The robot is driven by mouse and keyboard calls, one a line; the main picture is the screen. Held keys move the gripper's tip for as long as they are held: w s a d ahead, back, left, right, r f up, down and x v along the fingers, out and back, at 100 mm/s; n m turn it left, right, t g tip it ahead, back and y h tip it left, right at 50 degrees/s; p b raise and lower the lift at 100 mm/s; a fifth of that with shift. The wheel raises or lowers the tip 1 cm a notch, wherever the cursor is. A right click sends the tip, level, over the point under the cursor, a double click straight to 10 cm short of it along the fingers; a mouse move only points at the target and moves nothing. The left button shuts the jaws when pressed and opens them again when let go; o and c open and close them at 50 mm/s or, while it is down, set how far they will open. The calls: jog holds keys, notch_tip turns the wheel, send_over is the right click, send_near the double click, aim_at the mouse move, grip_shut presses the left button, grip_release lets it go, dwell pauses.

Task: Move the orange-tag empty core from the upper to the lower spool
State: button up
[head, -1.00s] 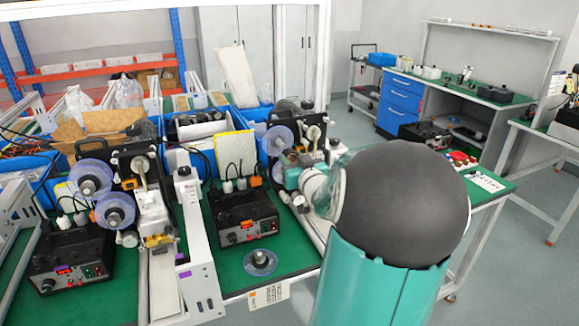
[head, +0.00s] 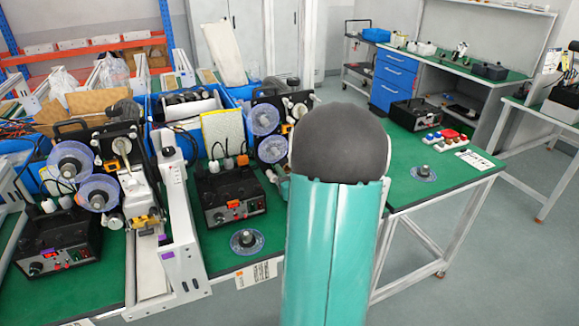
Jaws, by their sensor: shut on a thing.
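The machine with the orange tag (head: 233,204) on its black control box stands mid-picture in the head view. Its upper spool (head: 265,118) and lower spool (head: 272,149) show as clear bluish discs, one above the other. Each has a grey hub, but I cannot tell which one bears an empty core. My arm, teal with a dark round joint, rises in front, just right of these spools. My gripper is hidden behind the arm, so its fingers and anything in them do not show.
A loose disc with a grey hub (head: 247,241) lies on the green bench before the control box. Another such disc (head: 424,173) lies on the bench at right. A similar machine with two discs (head: 70,161) stands left. A white rail (head: 180,225) separates them.

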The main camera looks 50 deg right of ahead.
aim_at(277, 154)
jog(key=shift+x, duration=2.3)
jog(key=shift+x, duration=1.9)
dwell(0.3)
jog(key=o, duration=1)
jog(key=shift+w, duration=0.1)
jog(key=v, duration=1.4)
